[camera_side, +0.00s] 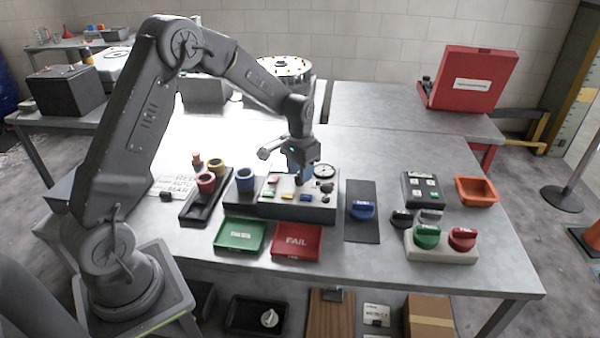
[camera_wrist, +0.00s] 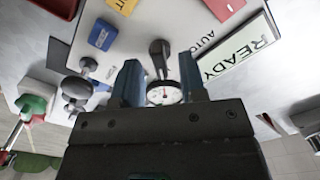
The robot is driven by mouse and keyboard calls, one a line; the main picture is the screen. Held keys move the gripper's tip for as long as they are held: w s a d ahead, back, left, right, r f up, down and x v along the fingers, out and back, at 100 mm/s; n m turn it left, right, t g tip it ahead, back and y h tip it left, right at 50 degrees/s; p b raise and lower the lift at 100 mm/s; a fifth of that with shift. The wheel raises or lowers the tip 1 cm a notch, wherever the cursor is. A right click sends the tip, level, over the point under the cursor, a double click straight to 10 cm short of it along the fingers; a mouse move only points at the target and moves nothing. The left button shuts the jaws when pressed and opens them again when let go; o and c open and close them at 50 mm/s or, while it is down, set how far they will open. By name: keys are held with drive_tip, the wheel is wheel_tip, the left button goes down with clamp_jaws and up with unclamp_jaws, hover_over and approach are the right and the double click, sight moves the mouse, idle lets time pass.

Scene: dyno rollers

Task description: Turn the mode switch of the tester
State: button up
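The tester (camera_side: 285,208) is a grey box with a pale top panel, standing mid-table in the side view. In the wrist view its panel (camera_wrist: 100,70) carries a black lever-like knob (camera_wrist: 158,48), apparently the mode switch, near the word AUTO. A round white gauge (camera_wrist: 163,95) lies close by, also in the side view (camera_side: 325,171). My gripper (camera_wrist: 160,62) is open over the panel, its blue-grey fingers apart with nothing held. The knob shows between the fingertips; I cannot tell whether they reach down around it. In the side view my gripper (camera_side: 300,168) partly hides the panel.
A green PASS tray (camera_side: 240,247) and a red FAIL tray (camera_side: 296,256) lie in front. A black rack (camera_side: 190,213) stands left; a dark mat (camera_side: 361,233) with a blue-handled piece (camera_side: 361,210) lies right. The table beyond the tester is mostly clear.

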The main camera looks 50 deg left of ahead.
drive_tip(key=shift+f, duration=0.45)
clamp_jaws()
